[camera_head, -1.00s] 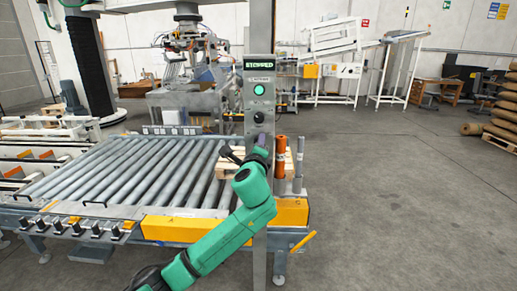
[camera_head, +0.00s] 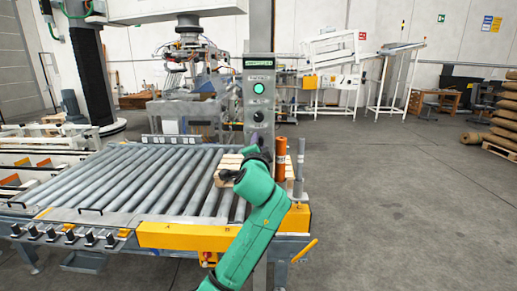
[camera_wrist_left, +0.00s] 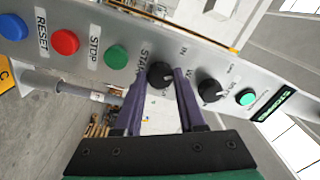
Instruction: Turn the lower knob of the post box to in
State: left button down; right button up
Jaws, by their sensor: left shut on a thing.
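The post box (camera_head: 258,72) stands on a grey post beside the roller table, with a green-lit display at its top. In the left wrist view, the lower knob (camera_wrist_left: 159,79) is black and round and lies between the two dark purple fingers of my left gripper (camera_wrist_left: 163,73). The gripper is shut on the knob. An "IN" label shows close to it, but the knob's exact setting is hard to read. The upper knob (camera_wrist_left: 209,92) is just right of the fingers. In the head view, my green left wrist hides the lower knob. My right gripper is out of view.
Blue (camera_wrist_left: 13,27), red (camera_wrist_left: 65,42) and green (camera_wrist_left: 116,57) buttons sit along the panel beside the knobs. A green lamp (camera_head: 259,88) is lit.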

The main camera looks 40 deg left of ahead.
pick_arm(q)
jog(key=shift+f+n, duration=0.1)
jog(key=shift+n, duration=0.4)
jog(key=c, duration=0.5)
grip_release()
jog(key=b+v, duration=0.4)
jog(key=v, duration=1)
jog(key=shift+s, duration=0.25)
jog(key=shift+d+f, duration=0.1)
jog(key=shift+d, duration=0.05)
